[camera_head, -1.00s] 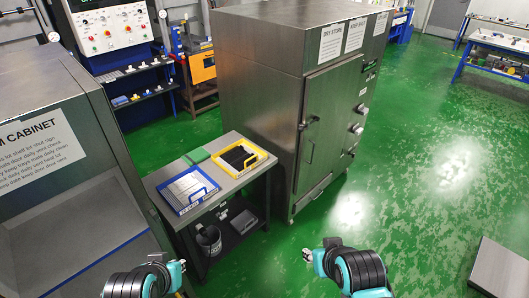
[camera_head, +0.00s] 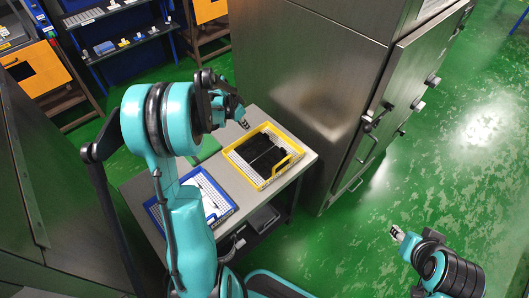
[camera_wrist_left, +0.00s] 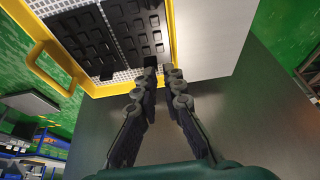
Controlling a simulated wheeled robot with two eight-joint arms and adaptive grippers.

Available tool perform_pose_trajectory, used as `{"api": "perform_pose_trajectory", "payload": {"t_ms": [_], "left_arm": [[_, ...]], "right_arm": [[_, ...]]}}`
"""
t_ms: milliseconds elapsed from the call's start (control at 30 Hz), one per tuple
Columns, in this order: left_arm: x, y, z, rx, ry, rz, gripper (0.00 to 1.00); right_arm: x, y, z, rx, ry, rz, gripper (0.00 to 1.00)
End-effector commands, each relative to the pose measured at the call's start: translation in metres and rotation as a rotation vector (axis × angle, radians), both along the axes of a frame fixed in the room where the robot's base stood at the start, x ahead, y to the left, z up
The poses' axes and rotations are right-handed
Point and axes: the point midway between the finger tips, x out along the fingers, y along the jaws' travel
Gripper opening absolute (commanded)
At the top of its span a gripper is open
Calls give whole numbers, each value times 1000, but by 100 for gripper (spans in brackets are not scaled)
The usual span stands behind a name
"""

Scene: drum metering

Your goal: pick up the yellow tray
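The yellow tray (camera_head: 241,171) sits on the small grey table, right of the blue tray. It has a yellow rim, a looped yellow handle and a white grid floor bearing black panels with raised squares. My left gripper (camera_head: 241,117) is above the tray's far left corner. In the left wrist view the tray's yellow rim (camera_wrist_left: 169,28) and handle are at top left. The gripper's two black fingers (camera_wrist_left: 161,72) are apart, with their tips at the tray's corner; I cannot tell whether they touch it. My right gripper (camera_head: 397,233) is low at the right, away from the table.
A blue tray (camera_head: 222,189) stands on the table (camera_head: 299,158), partly hidden by my left arm. A tall steel cabinet (camera_head: 300,70) stands close behind and right of the table. Green floor is free at the right.

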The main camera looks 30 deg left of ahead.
Motion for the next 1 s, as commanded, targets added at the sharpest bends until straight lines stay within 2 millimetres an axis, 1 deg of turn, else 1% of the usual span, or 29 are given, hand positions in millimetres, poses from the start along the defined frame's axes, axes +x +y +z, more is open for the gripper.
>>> {"api": "perform_pose_trajectory", "payload": {"t_ms": [33,100,233,400,567,700,800,900,1000], "left_arm": [[2,13,-10,-5,2,-9,9],[4,23,-20,-8,3,-24,9],[7,32,-33,-11,4,-39,9],[13,31,-53,-12,4,-43,9],[16,30,-67,-11,4,-42,9],[20,30,-89,-11,4,-42,9],[26,27,-102,-12,3,-42,9],[29,26,-107,-12,3,-42,9],[29,26,-106,-11,3,-40,9]], "right_arm": [[0,0,3,0,0,0,40],[0,0,5,0,0,0,40],[0,0,4,0,0,0,40],[0,0,-3,0,0,0,40],[0,0,-9,0,0,0,40],[0,0,-22,0,0,0,40],[0,0,-27,0,0,0,40],[0,0,-28,0,0,0,40],[0,0,-27,0,0,0,40]]}}
